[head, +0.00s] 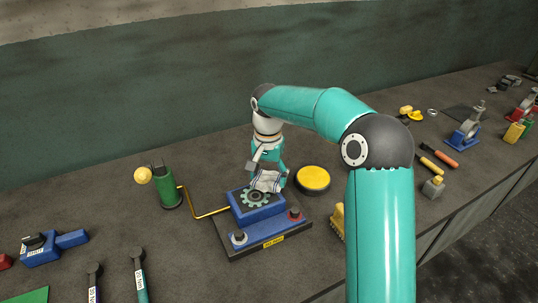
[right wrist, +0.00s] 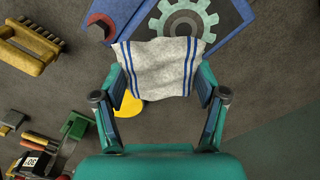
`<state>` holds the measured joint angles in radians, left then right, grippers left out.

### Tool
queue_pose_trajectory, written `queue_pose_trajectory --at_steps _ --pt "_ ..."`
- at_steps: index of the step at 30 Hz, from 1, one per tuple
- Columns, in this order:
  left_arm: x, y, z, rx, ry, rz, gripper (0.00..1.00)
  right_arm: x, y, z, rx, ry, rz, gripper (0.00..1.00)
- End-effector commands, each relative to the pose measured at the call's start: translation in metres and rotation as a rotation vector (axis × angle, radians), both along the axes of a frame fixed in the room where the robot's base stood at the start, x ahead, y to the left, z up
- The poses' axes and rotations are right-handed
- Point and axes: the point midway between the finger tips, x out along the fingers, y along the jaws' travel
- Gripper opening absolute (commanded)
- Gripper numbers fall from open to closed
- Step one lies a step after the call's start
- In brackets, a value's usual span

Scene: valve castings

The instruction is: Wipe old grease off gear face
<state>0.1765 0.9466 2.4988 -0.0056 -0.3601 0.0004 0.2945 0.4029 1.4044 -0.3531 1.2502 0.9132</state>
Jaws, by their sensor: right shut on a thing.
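A grey-green gear (head: 250,198) lies face up on a blue block on a dark base plate (head: 264,246). In the right wrist view the gear (right wrist: 183,18) shows at the top, partly cut off by the frame edge. My right gripper (head: 268,172) is shut on a white cloth (head: 268,183) with blue stripes. In the right wrist view the cloth (right wrist: 160,66) hangs between the fingers, its upper edge close to the gear. I cannot tell whether the cloth touches the gear face. My left gripper is not in view.
A round yellow-topped tin (head: 313,179) stands right of the base. A green cylinder (head: 169,188) with a brass pipe (head: 206,213) is at its left. A yellow brush (head: 337,219) lies partly behind my right arm. Bare bench shows behind the base.

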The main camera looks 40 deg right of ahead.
Motion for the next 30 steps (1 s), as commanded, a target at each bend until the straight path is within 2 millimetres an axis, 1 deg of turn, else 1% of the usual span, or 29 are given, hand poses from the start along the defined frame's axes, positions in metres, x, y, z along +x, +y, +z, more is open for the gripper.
queue_pose_trajectory --at_steps 1,12,15,30 --pt "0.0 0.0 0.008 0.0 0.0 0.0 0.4 0.0 0.0 0.01 0.0 -0.001 0.0 0.39" --pt "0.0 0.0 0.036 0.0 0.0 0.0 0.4 0.0 0.0 0.043 0.0 -0.002 -0.001 0.39" --pt "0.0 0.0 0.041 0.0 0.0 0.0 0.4 0.0 -0.001 0.049 0.0 -0.002 -0.002 0.39" --pt "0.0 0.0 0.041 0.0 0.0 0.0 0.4 -0.002 -0.002 0.049 0.0 -0.002 -0.005 0.39"
